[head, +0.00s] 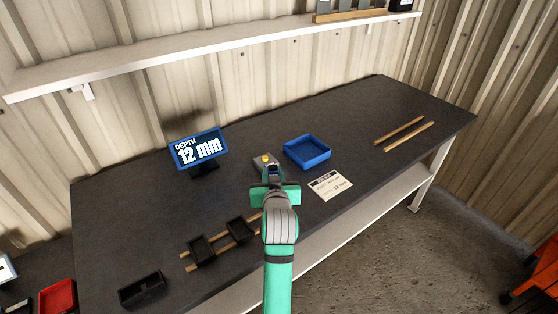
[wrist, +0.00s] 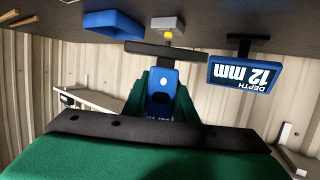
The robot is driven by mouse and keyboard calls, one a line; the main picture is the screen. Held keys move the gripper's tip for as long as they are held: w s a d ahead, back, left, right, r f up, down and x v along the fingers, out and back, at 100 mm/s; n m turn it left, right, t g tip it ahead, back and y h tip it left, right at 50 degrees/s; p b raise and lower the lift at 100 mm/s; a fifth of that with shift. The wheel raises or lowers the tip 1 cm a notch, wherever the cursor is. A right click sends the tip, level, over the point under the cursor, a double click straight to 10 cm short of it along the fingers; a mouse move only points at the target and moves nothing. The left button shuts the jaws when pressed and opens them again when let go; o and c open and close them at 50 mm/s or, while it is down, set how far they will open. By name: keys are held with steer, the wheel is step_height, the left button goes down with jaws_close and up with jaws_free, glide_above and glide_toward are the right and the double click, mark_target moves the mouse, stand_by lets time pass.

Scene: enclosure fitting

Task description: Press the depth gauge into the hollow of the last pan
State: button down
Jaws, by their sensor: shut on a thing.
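My gripper (head: 273,180) is shut on the depth gauge, a blue body (wrist: 161,85) with a white dot on its face, seen between the jaws in the wrist view. A dark bar (wrist: 175,52) crosses its far end. Two black pans (head: 202,250) (head: 240,230) sit across wooden rails at the left of my arm. A third black pan (head: 142,289) stands apart at the front left. The gauge is away from all the pans, close to a grey block with a yellow button (head: 265,158). I cannot tell whether it touches the block.
A blue tray (head: 307,150) lies right of the block, with a printed card (head: 330,185) in front. A display reading "DEPTH 12 mm" (head: 198,150) stands behind. Two bare wooden rails (head: 404,133) lie at the right. A wall shelf (head: 200,55) runs above the dark bench (head: 110,210).

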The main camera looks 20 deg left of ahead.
steer(key=shift+w+a+f, duration=0.1)
steer(key=shift+w+f, duration=0.1)
steer(key=shift+f, duration=1.7)
steer(key=shift+w+f, duration=0.15)
steer(key=shift+f, duration=1.75)
steer(key=shift+s, duration=0.15)
steer(key=shift+f, duration=0.4)
step_height(320, 180, up, 7)
steer(key=shift+r, duration=0.2)
stand_by(1.5)
